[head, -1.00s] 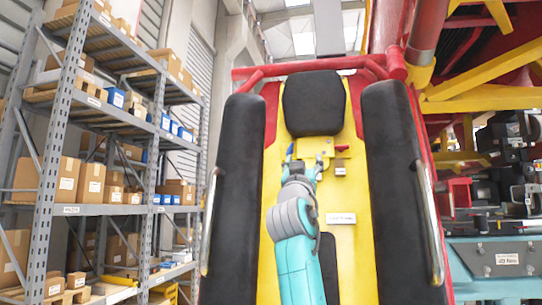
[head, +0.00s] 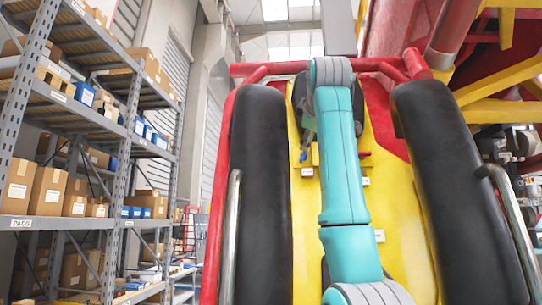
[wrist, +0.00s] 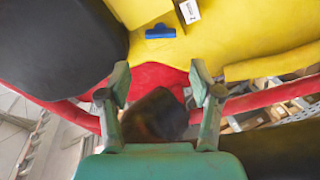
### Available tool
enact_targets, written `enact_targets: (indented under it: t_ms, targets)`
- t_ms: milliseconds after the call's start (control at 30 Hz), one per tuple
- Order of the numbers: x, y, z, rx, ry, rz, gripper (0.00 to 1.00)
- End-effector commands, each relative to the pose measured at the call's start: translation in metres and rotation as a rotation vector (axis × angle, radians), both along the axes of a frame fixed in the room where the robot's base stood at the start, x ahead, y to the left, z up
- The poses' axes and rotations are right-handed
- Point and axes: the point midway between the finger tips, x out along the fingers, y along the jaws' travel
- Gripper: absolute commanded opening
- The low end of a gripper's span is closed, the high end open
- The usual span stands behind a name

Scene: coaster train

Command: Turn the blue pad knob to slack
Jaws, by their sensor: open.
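The blue knob (wrist: 160,31) is a small bar-shaped piece on the yellow seat back (wrist: 240,35), near the top of the wrist view. In the head view a small blue part (head: 303,156) shows just left of my arm. My gripper (wrist: 158,76) is open and empty, its two fingers apart. The knob lies beyond the fingertips in the picture, not between them. In the head view my arm hides most of the gripper and the middle of the seat back.
Black side pads (head: 258,190) and (head: 460,185) flank the yellow back, with metal grab bars (head: 228,240) beside them. Red frame tubes (head: 270,69) run along the top. A white label (wrist: 190,11) sits near the knob. Storage shelves (head: 100,110) stand at left.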

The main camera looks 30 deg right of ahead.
Motion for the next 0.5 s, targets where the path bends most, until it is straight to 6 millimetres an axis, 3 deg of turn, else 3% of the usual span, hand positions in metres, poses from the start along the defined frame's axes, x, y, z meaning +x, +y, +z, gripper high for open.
enact_targets:
  t_ms: [167, 500]
  targets:
    - [0.01, -0.007, -0.003, -0.006, 0.012, 0.002, 0.65]
    - [0.061, -0.035, -0.014, -0.005, 0.011, 0.001, 0.65]
